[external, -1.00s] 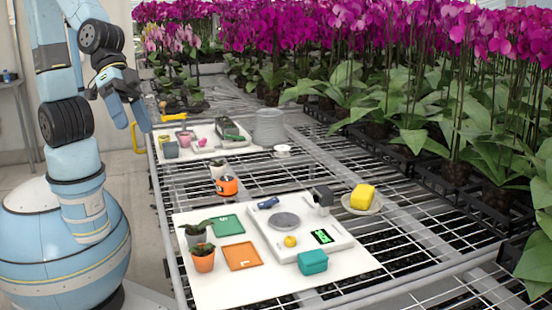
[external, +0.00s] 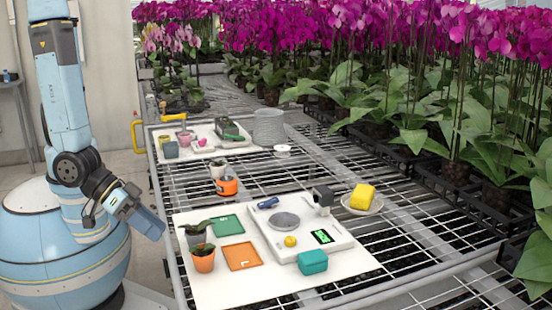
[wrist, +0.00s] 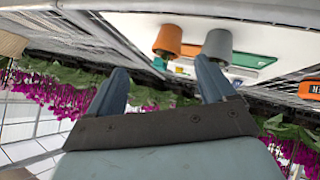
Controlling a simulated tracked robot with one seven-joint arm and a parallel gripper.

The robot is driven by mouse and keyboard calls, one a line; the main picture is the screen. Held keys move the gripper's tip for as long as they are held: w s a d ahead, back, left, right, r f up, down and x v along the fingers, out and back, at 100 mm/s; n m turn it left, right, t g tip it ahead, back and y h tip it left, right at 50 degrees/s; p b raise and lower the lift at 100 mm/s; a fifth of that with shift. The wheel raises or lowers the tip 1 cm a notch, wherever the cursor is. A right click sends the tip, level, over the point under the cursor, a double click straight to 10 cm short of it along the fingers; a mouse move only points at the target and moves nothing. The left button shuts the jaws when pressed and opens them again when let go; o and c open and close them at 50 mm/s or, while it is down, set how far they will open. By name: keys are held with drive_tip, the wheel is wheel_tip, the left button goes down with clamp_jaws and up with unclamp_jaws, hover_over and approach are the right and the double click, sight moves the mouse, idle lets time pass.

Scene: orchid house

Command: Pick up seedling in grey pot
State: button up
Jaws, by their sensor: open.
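The grey pot (external: 196,239) stands upright on the white board near its left edge, with a dark green seedling (external: 198,227) in it. In the wrist view the grey pot (wrist: 217,46) shows at the top, just beyond the right finger; its seedling cannot be made out there. An orange pot (external: 204,262) with a small plant stands close in front of it; it also shows in the wrist view (wrist: 168,41). My gripper (external: 148,221) is open and empty, left of the board and apart from both pots. Its two fingers (wrist: 162,82) are spread in the wrist view.
The white board (external: 215,292) also holds a green tray (external: 229,224), an orange tray (external: 242,256), a scale (external: 336,245) and a teal box (external: 313,262). An orange-banded pot (external: 227,187) stands behind on the wire bench. Orchids (external: 440,110) fill the right side.

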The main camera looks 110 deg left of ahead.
wheel_tip(320, 180, down, 5)
drive_tip(key=s+a+t+y, duration=0.2)
drive_tip(key=s+y, duration=0.1)
drive_tip(key=m+t+y, duration=0.2)
drive_tip(key=t+y, duration=0.1)
drive_tip(key=t, duration=0.1)
approach(197, 234)
drive_tip(key=x, duration=1)
drive_tip(key=shift+r, duration=0.35)
drive_tip(key=c, duration=1.1)
drive_tip(key=shift+r, duration=0.1)
